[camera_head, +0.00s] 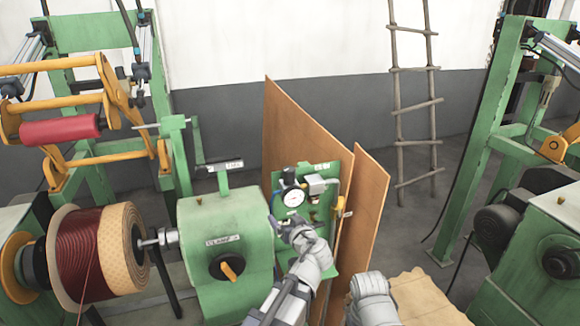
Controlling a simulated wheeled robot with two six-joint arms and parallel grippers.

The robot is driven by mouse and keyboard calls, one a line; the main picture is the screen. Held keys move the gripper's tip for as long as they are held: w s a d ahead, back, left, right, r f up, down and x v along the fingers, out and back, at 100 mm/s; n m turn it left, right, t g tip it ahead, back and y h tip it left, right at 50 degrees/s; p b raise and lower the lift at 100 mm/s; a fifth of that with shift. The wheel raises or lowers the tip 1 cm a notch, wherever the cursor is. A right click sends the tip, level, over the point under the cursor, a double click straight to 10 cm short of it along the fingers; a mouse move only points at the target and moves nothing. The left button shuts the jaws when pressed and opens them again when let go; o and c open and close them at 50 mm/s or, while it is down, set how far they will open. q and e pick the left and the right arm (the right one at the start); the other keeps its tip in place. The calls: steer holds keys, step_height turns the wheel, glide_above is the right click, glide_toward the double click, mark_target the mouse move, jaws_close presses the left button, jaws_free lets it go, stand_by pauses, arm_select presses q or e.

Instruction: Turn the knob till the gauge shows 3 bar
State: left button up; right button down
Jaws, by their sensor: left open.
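A round white-faced gauge (292,197) with a dark rim is mounted on a green upright panel (331,168) in the middle of the head view. Its needle is too small to read. My left gripper (281,224) is just below the gauge, in front of the panel's lower left part, with its jaws open. I cannot clearly make out the knob; the gripper and wrist cover the area under the gauge. Whether the fingers touch anything there cannot be told. Part of my right arm shows at the bottom, but its gripper cannot be made out.
A green machine housing (209,215) with an orange-handled dark knob (229,267) stands close on the left, beside a dark red coil (80,258). Brown boards (363,205) stand around the panel. A wooden ladder (414,107) leans on the back wall. Another green machine is at right.

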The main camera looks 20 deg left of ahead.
mark_target(290, 176)
arm_select(q)
steer(key=w+r+t, duration=0.1)
steer(key=r, duration=0.2)
steer(key=w+r+t+p, duration=0.1)
steer(key=w+r+t, duration=0.1)
steer(key=w+d+r+t+h, duration=0.1)
steer(key=w+r, duration=0.1)
steer(key=r, duration=0.1)
steer(key=shift+r, duration=0.35)
steer(key=shift+w, duration=0.15)
steer(key=x, duration=0.7)
steer(key=shift+w+a, duration=0.1)
steer(key=shift+w, duration=0.15)
steer(key=shift+r, duration=0.1)
steer(key=shift+s, duration=0.1)
jaws_close()
